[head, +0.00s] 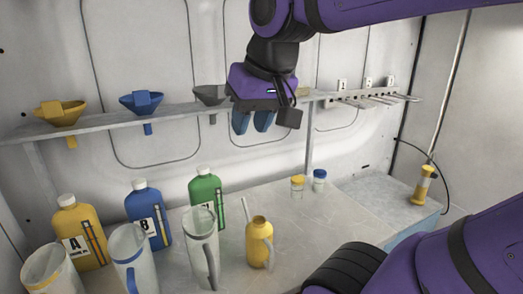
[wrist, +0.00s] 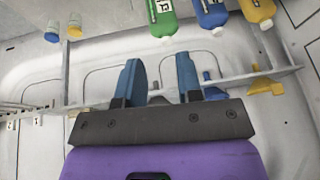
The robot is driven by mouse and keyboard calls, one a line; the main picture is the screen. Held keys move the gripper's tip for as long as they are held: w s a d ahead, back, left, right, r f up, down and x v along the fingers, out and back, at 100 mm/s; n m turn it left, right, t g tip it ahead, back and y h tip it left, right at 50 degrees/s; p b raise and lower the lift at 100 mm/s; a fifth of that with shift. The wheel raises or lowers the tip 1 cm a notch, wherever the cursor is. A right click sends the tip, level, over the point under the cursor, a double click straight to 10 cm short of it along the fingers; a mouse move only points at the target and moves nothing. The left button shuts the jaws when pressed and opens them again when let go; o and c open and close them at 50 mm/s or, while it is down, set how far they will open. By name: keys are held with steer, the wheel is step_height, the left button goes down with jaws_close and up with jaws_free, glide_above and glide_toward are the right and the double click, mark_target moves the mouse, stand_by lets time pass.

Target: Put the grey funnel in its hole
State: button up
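The grey funnel (head: 210,95) is at the shelf (head: 110,119), in line with the yellow and blue funnels and just left of my gripper in the head view. Its cone shows above the shelf and a grey stem below it; how fully it is seated is hard to tell. My gripper (head: 252,121) points down in front of the shelf, its blue fingers apart with nothing seen between them.
The yellow funnel (head: 61,113) and blue funnel (head: 141,101) stand on the shelf to the left. A rack (head: 370,97) is at the right. Below are yellow, blue and green bottles (head: 205,190), jugs, and a small yellow can (head: 259,243). The counter's middle is clear.

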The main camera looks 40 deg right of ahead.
steer(key=s+f, duration=0.1)
steer(key=s+f+n, duration=0.1)
steer(key=f, duration=0.1)
steer(key=s+f+n, duration=0.1)
steer(key=shift+s+a+f, duration=0.2)
steer(key=shift+a, duration=0.15)
